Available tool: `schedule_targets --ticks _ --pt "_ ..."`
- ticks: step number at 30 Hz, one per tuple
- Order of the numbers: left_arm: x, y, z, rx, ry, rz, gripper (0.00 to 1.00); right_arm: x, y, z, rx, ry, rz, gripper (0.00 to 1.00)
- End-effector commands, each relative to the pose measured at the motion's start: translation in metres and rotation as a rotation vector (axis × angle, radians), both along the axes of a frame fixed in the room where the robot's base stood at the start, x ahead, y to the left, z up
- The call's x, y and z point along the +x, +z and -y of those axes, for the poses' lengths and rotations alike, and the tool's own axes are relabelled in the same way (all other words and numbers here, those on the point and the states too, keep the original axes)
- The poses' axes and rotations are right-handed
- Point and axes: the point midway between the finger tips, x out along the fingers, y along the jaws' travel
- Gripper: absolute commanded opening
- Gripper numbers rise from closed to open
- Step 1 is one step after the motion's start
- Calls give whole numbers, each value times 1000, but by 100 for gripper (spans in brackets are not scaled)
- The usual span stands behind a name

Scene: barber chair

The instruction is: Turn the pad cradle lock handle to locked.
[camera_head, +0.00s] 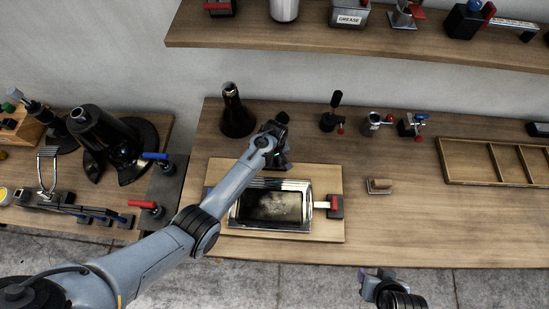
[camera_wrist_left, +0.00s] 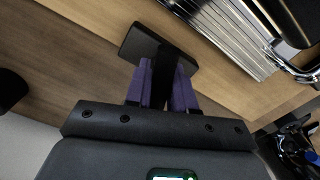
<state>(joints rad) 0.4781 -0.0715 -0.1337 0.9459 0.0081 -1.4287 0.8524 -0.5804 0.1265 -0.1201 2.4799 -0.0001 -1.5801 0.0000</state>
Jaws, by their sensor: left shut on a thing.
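In the left wrist view my left gripper (camera_wrist_left: 162,88) has purple fingers shut on a black handle with a flat black block (camera_wrist_left: 143,44), beside the chrome slats (camera_wrist_left: 225,35). I cannot tell the handle's lock position. My right gripper (camera_head: 372,275) is at the bottom, apart from everything.
A dark flask (camera_head: 236,115) stands behind the cradle. A divided wooden tray (camera_head: 495,162) is at far right. A shelf (camera_head: 365,38) overhangs the back. The front right bench is clear.

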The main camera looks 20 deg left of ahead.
Motion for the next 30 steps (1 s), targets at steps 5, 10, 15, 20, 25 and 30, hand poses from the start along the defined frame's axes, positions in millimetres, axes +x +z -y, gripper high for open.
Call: schedule_targets --ticks 5,10,15,20,25,30 --pt "0 0 0 -1 0 -1 0 0 0 0 0 0 0 47" --pt "0 0 0 -1 0 -1 0 0 0 -1 3 -2 0 47" --pt "0 0 0 -1 0 -1 0 0 0 -2 7 -5 0 47" --pt "0 0 0 -1 0 -1 0 0 0 -2 9 -6 0 47" --pt "0 0 0 -1 0 -1 41 0 0 -2 10 -7 1 47" --pt "0 0 0 0 0 0 48 0 0 -2 10 -6 1 47"
